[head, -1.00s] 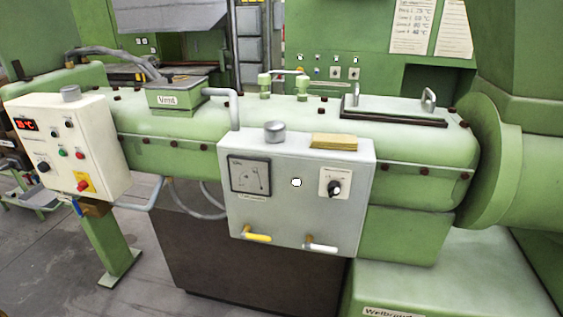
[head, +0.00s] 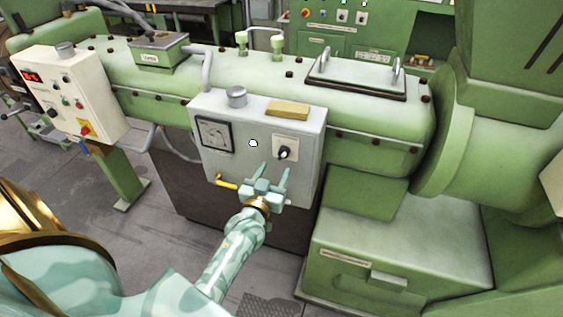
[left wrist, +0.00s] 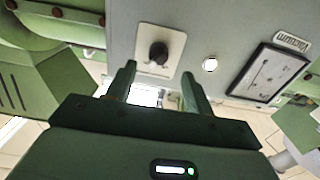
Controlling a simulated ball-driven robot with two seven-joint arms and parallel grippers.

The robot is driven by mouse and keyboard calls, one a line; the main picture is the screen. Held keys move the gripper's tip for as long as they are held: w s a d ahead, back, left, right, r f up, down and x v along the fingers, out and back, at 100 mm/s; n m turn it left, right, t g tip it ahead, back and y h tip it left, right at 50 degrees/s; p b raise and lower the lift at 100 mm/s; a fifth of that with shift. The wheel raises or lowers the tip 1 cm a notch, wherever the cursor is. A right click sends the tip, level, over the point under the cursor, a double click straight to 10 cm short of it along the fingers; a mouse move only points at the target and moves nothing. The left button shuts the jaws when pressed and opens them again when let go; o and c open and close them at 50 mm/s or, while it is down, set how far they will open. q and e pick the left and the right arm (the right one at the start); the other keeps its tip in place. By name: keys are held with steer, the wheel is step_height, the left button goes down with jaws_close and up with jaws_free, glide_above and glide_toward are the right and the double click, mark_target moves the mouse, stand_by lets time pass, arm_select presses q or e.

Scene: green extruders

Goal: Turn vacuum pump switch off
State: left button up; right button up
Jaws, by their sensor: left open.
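The grey vacuum box (head: 235,112) is fixed to the front of the green extruder. Its black rotary switch (head: 285,153) sits on a white plate at the right of the box face. In the left wrist view the switch (left wrist: 158,54) is near the top, just ahead of the fingers. My left gripper (head: 274,174) is open and empty, in front of the lower right of the box. In the left wrist view its fingers (left wrist: 160,82) point toward the switch plate, with the switch between and beyond them. Contact cannot be told. The right gripper is not in view.
A gauge (head: 215,133) and a white lamp (head: 253,143) sit left of the switch. A yellow-handled valve (head: 227,183) is below the gauge. A white control box (head: 69,95) stands at the left. The floor in front is mostly clear.

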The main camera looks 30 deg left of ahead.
mark_target(281, 158)
arm_select(q)
steer(key=b+x, duration=0.3)
steer(key=x, duration=0.3)
steer(key=shift+w+d+f, duration=0.1)
steer(key=shift+w+f, duration=0.05)
steer(key=shift+w, duration=0.35)
steer(key=c, duration=1)
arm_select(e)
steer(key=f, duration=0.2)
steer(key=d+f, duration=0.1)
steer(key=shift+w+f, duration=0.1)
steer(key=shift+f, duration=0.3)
